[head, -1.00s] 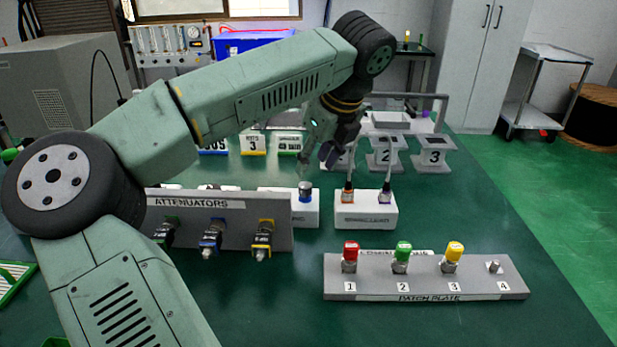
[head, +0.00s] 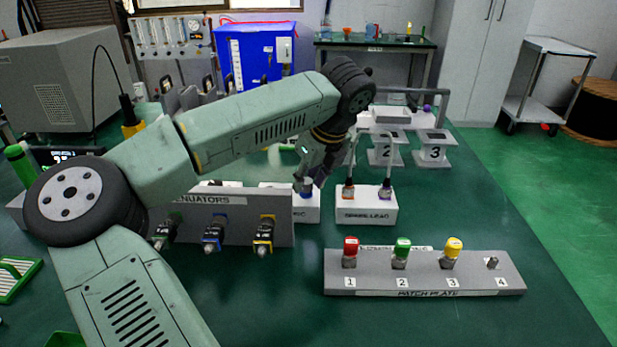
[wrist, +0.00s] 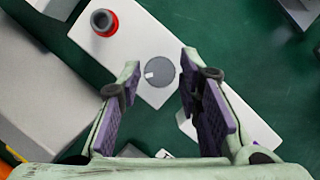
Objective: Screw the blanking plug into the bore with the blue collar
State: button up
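A round grey disc with a white mark (wrist: 160,72), seemingly the top of the blanking plug, is on a white block (wrist: 158,96) in the wrist view. My gripper (wrist: 158,75) is open, its purple-padded fingers either side of the disc, with no contact visible. In the head view my gripper (head: 311,182) points down just above the white block (head: 308,210), and its fingers largely hide the plug there. A bit of blue shows beside the fingertips. I cannot clearly make out a bore with a blue collar.
A red-collared fitting (wrist: 103,22) stands on the same block. Right of it is a white block with two upright leads (head: 366,208). The attenuators panel (head: 240,208) is at left, the patch plate (head: 425,283) in front. Green table is clear at right.

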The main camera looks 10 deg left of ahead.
grip_shut()
